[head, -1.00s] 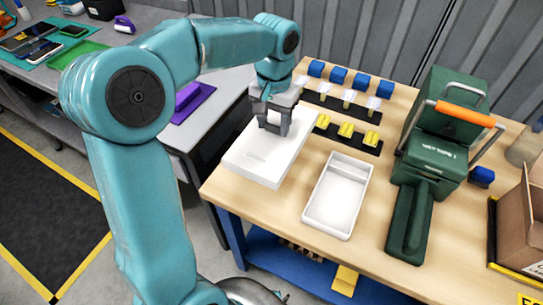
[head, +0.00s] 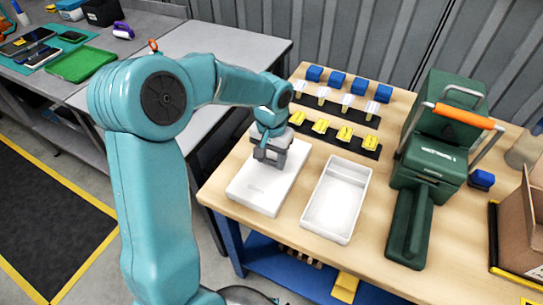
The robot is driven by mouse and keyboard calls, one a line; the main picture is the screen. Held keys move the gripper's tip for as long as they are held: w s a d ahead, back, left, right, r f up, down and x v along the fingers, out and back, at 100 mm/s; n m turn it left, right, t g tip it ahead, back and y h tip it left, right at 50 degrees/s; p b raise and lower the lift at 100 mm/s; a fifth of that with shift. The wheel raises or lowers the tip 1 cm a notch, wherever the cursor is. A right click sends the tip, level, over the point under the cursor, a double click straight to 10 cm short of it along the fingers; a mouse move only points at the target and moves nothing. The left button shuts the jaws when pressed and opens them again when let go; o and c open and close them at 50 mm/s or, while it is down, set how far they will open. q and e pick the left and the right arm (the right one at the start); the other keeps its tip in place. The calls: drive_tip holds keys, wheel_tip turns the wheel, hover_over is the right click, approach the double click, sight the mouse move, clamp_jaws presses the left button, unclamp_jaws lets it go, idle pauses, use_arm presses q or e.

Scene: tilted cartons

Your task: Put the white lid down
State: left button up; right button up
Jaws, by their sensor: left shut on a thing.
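The white lid (head: 262,192) is a flat rectangular slab at the left front of the wooden table (head: 284,245). My left gripper (head: 270,158) is over its far part and shut on it from above. The lid looks level and lies at or very close to the table top; I cannot tell whether it touches. An open white box (head: 336,200) stands just to its right, with a narrow strip of wood between them. The box looks empty. My right gripper is not in view.
Black strips with yellow pieces (head: 344,134) and clear-topped pieces (head: 348,102) lie behind the box, with blue blocks (head: 337,78) at the back. A green machine with an orange handle (head: 463,116) stands to the right. A cardboard carton (head: 520,225) is at the right edge.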

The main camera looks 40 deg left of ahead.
sight(271, 160)
use_arm(q)
drive_tip(key=o, duration=1)
drive_tip(key=shift+f, duration=0.2)
drive_tip(key=shift+o, duration=0.2)
drive_tip(key=shift+r, duration=0.35)
drive_tip(key=shift+w+a+r, duration=0.1)
drive_tip(key=shift+r, duration=0.25)
wheel_tip(271, 160, up, 11)
drive_tip(key=p, duration=0.1)
